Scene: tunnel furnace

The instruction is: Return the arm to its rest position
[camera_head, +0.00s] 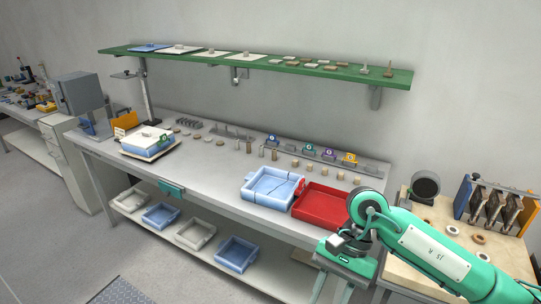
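My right arm (440,262), green with a grey joint, comes in from the lower right and bends down at the wrist. My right gripper (340,278) hangs near the bottom edge, in front of the bench's front edge and below the red tray. Its fingertips are too unclear to tell whether they are open, and I make out nothing held. My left arm and gripper are not in view.
A grey bench (225,160) carries a blue-white tray (270,203), a red tray (322,207) and small parts. A green shelf (290,66) hangs above. A wooden table (408,216) stands at right, partly behind my arm. Floor (60,245) at left is clear.

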